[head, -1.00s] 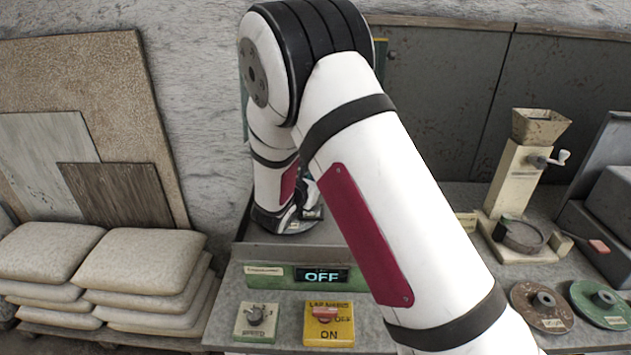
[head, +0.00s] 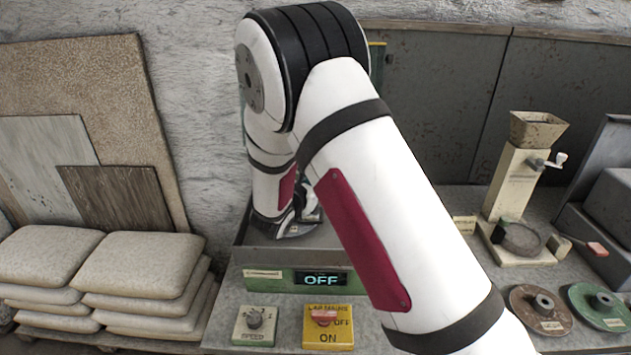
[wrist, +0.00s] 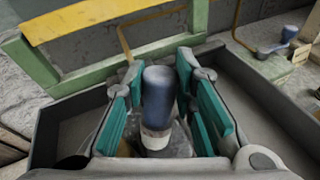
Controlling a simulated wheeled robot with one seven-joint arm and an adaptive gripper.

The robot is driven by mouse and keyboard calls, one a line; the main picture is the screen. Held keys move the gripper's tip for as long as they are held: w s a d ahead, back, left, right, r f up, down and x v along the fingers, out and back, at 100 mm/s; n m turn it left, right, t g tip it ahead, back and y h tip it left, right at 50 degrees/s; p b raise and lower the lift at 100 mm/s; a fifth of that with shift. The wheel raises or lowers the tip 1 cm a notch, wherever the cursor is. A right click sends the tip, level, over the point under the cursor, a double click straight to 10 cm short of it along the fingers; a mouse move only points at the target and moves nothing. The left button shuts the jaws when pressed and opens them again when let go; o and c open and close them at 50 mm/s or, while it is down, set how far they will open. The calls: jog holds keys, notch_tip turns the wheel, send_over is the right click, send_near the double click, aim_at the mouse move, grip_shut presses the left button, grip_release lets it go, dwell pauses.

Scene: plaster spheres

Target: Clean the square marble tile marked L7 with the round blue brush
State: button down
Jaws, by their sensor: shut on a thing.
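My gripper (wrist: 160,72) shows in the wrist view with its teal finger pads on either side of an upright blue cylinder with a pale band low on it. It is shut on this thing, which looks like the handle of the round blue brush (wrist: 158,98). The brush's lower end is hidden. In the head view my gripper (head: 298,216) is low over a grey tray behind the OFF display, mostly hidden by my arm. I cannot make out the marble tile marked L7 in either view.
A green-framed display (head: 320,280) reads OFF. A speed knob box (head: 254,325) and a yellow mains switch box (head: 327,327) stand in front. A hopper mill (head: 516,178) and brown (head: 541,310) and green discs (head: 600,304) are at right. Stacked sacks (head: 137,264) are at left.

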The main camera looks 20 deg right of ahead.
jog(key=shift+s+a, duration=0.15)
jog(key=shift+s, duration=0.35)
jog(key=shift+w, duration=0.1)
jog(key=shift+w+d+r, duration=0.25)
jog(key=shift+w+r, duration=0.35)
jog(key=shift+r, duration=0.1)
jog(key=shift+s, duration=0.1)
jog(key=shift+s+a+f+p, duration=0.2)
jog(key=shift+s+p, duration=0.05)
jog(key=shift+s, duration=0.25)
jog(key=shift+s+a+f+p, duration=0.15)
jog(key=shift+s+p, duration=0.05)
jog(key=shift+s, duration=0.25)
jog(key=shift+w+f, duration=0.1)
jog(key=shift+f, duration=0.25)
